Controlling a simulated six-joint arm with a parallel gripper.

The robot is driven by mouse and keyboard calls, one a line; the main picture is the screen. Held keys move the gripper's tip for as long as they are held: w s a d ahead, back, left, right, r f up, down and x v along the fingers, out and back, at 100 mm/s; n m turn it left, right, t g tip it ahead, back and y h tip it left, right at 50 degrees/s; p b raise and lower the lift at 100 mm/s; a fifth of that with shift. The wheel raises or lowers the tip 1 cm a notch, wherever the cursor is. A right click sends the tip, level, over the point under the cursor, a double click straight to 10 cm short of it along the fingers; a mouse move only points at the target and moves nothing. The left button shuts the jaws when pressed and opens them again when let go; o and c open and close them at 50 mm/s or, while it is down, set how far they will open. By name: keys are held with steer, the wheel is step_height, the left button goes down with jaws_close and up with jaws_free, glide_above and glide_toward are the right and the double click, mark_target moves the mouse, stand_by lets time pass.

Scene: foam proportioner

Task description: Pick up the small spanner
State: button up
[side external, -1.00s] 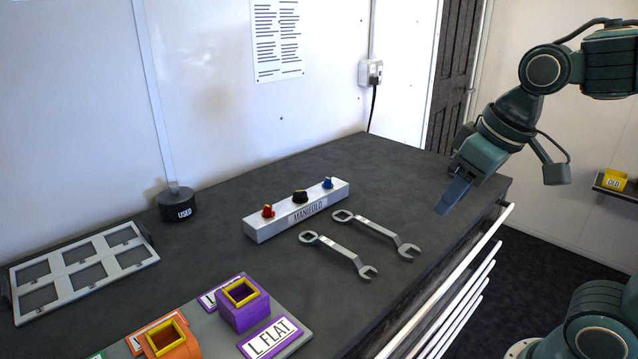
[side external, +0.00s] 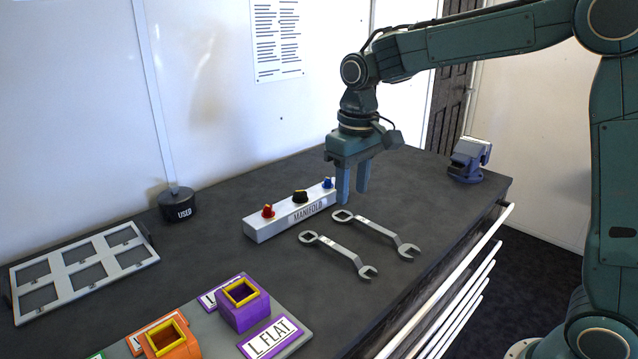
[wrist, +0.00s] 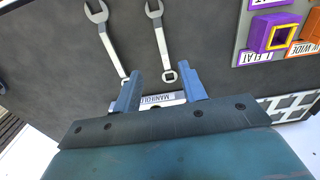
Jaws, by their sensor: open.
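Two metal open-and-ring spanners lie flat on the dark bench. The small spanner (side external: 340,254) is the one nearer the purple block; in the wrist view (wrist: 162,45) it is the right one, its ring end showing between the fingertips. The larger spanner (side external: 378,229) lies beside it, and is left of it in the wrist view (wrist: 111,50). My gripper (side external: 353,194) points down, open and empty, above the bench near the right end of the manifold. It also shows in the wrist view (wrist: 161,73).
The white manifold block (side external: 268,230) with red, black and blue knobs stands behind the spanners. A blue vise (side external: 468,160) is at the far right corner. A purple socket block (side external: 243,310), a grey frame (side external: 75,296) and a black USED pot (side external: 178,205) lie left.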

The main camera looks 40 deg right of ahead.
steer(key=shift+w+a+f, duration=0.2)
steer(key=shift+w+f, duration=0.6)
steer(key=shift+w, duration=0.15)
steer(key=shift+f, duration=0.1)
glide_above(340, 248)
steer(key=shift+s+f, duration=0.15)
steer(key=shift+f, duration=4.05)
steer(key=shift+f, duration=2.6)
jaws_close()
